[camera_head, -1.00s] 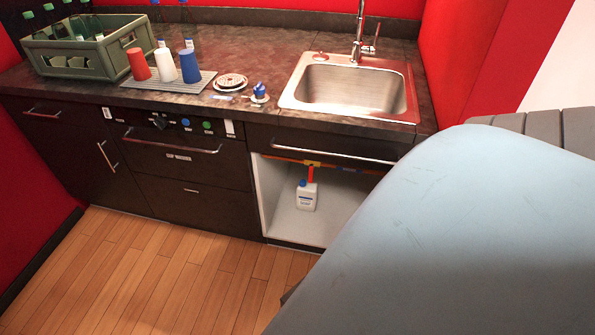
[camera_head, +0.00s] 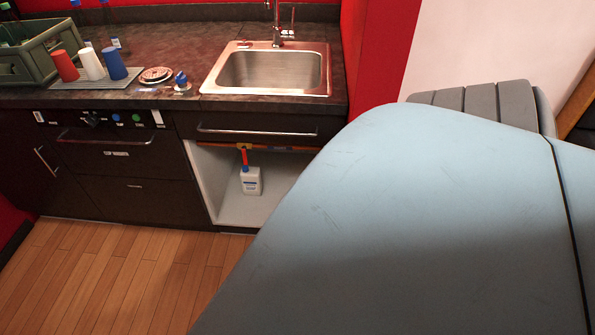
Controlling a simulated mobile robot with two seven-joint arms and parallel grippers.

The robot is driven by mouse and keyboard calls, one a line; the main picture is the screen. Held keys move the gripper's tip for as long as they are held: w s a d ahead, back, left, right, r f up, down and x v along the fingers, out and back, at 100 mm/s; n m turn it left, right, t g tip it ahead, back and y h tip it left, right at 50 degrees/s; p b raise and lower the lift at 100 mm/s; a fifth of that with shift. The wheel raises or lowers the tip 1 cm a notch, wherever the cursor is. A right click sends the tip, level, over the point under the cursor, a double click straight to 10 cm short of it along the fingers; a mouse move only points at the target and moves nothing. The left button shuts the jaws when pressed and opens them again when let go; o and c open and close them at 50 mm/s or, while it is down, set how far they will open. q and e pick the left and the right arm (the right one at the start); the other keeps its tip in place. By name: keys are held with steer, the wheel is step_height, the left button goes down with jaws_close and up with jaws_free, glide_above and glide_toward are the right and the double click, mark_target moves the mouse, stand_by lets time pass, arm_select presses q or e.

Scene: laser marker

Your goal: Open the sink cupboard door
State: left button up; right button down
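The sink cupboard (camera_head: 207,180) stands below the sink, its inside open to view on the left. A white bottle (camera_head: 251,182) stands in it under a red and orange pipe. No door panel shows across the visible part of the opening. A large light-blue surface, which seems to be part of my own arm, hides the cupboard's right side and anything there. A dark drawer front with a long bar handle (camera_head: 256,132) is above the opening. Neither of my grippers is in view.
The steel sink (camera_head: 270,72) with its tap is set in the dark worktop. A green crate (camera_head: 42,50), several cups on a tray (camera_head: 95,80) and small dishes stand left of it. The wooden floor (camera_head: 120,275) in front of the drawers is clear. A red wall borders the right.

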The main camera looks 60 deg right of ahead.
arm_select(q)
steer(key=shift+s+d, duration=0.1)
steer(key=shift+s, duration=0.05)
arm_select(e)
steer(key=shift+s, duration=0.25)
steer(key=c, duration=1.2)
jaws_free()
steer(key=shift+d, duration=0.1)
arm_select(q)
steer(key=shift+b, duration=0.35)
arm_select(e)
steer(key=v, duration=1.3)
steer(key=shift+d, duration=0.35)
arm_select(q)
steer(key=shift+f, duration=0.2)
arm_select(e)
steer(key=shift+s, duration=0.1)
